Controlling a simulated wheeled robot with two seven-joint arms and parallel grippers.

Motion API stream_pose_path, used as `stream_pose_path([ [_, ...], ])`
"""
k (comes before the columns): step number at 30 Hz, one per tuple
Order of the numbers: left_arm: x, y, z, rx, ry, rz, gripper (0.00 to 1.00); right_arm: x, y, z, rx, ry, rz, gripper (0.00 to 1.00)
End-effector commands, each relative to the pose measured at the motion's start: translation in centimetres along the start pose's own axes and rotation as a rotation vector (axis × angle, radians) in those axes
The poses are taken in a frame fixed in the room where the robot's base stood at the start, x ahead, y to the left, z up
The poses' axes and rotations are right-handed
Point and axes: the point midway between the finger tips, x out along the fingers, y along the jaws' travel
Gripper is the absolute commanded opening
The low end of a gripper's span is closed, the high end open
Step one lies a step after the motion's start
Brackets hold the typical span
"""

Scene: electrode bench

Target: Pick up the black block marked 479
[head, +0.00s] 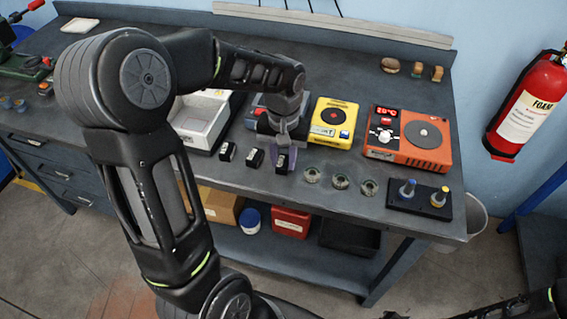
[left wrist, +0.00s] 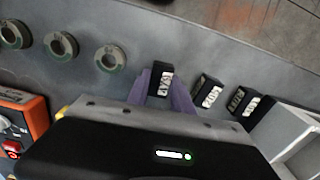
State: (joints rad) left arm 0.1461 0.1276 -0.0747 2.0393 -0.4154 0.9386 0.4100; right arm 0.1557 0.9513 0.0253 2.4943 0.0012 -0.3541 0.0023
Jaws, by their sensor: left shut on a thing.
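Three small black blocks with white labels stand in a row near the bench's front edge. My left gripper (head: 283,156) points down with its purple fingers shut on the rightmost block (head: 281,165) in the head view. In the left wrist view the same block (left wrist: 160,83) sits between the purple fingers of my left gripper (left wrist: 164,88). Its label looks like a three-digit number, too blurred to read for sure. The middle block (head: 256,158) and the left block (head: 227,151) stand apart from the gripper. Fingers of my right gripper are not seen.
Several round ring holders (head: 340,181) lie right of the held block. Behind are a yellow device (head: 347,111), an orange hotplate (head: 436,159) and a white tray (head: 190,132). A black stand (head: 419,204) with two electrodes sits at the front right.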

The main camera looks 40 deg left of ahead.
Motion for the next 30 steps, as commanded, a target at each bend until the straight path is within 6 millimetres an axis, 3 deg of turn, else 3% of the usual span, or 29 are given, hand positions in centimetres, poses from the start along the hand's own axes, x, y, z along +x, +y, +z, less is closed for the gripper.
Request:
stream_pose_path([
  [4, 0.0, 0.0, 0.0, 0.0, 0.0, 0.0, 0.0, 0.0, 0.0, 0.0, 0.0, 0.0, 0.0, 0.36],
  [22, -0.3, 0.0, -0.1, 0.0, 0.002, 0.0, 0.0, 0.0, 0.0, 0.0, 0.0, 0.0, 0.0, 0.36],
  [30, -3.8, 0.1, -0.2, 0.0, 0.007, 0.002, 0.0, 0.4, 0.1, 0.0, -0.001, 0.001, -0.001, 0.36],
])
